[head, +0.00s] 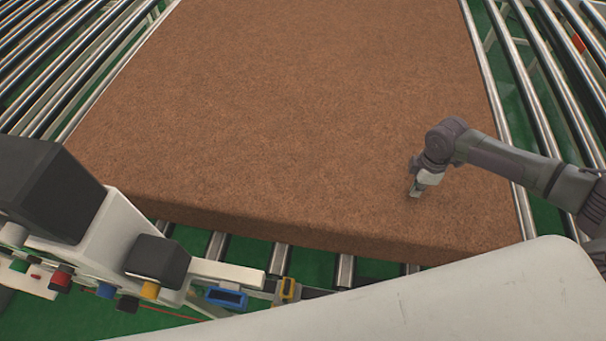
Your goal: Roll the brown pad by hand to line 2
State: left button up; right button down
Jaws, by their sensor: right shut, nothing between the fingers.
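The brown pad (290,110) is a large, flat, thick slab that fills the middle of the head view. It lies on a roller conveyor, and its far end runs out of the top of the picture. My right gripper (415,191) is shut and empty, pointing down at the pad's near right part. Its fingertips are at or just above the pad's top; contact cannot be told. My left gripper is not in view. No marking for line 2 can be made out.
Metal rollers (344,271) show under the pad's near edge. More roller lines run at left (50,60) and right (545,75). A control box with coloured buttons (150,290) stands at the near left. The floor is green.

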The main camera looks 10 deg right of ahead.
jog(key=shift+w+d+r, duration=0.2)
jog(key=shift+r, duration=3.15)
